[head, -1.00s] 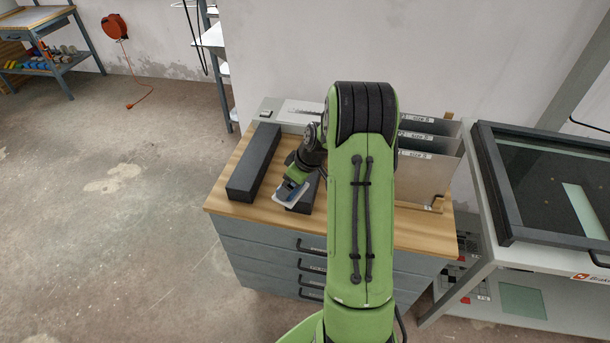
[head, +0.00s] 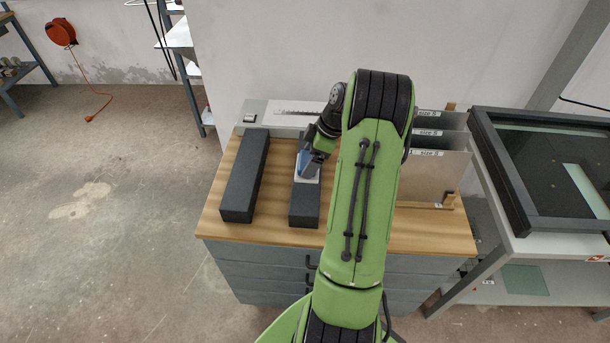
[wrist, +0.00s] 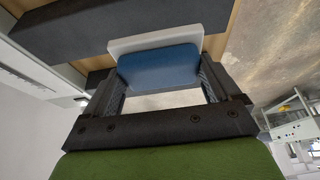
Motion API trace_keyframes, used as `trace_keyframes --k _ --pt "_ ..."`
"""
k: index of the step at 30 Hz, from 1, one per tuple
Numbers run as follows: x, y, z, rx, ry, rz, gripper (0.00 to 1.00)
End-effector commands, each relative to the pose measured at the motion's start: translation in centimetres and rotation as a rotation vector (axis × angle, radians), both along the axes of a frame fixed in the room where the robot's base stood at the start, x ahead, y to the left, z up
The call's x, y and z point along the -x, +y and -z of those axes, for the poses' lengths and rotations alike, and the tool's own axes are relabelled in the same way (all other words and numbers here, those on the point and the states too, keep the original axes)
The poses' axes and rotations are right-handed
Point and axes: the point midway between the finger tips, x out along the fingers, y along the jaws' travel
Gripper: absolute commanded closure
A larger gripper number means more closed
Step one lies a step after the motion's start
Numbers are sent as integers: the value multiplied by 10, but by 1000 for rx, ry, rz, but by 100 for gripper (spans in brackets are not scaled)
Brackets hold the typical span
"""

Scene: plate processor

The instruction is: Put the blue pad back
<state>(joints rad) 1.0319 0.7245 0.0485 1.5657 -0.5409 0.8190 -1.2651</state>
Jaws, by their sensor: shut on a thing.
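The blue pad (wrist: 160,68) has a blue body on a white plate. My gripper (wrist: 160,85) is shut on it, with one finger at each side of the blue part. In the head view my gripper (head: 312,158) is over the dark block (head: 304,207) right of the long one, and the pad (head: 306,172) shows below it. The pad looks at or just above the block's top; I cannot tell whether it touches.
A longer dark block (head: 244,180) lies to the left on the wooden top of the drawer cabinet (head: 270,232). Upright panels with size labels (head: 440,165) stand at the right. A black-framed glass table (head: 520,200) is further right. The cabinet's front left corner is bare.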

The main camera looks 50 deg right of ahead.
Motion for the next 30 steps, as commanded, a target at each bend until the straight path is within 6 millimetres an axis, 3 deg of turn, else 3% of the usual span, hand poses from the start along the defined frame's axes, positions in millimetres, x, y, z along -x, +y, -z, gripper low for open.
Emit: trace_keyframes --k 1,10,20,21,22,30 --pt "0 1 13 -1 1 -1 38" --pt "0 0 58 -1 1 1 38" --pt "-1 0 64 2 -2 1 38" --pt "0 0 64 2 0 1 7" --pt "0 0 63 1 -1 1 2" --pt "-1 0 60 1 -1 1 0"
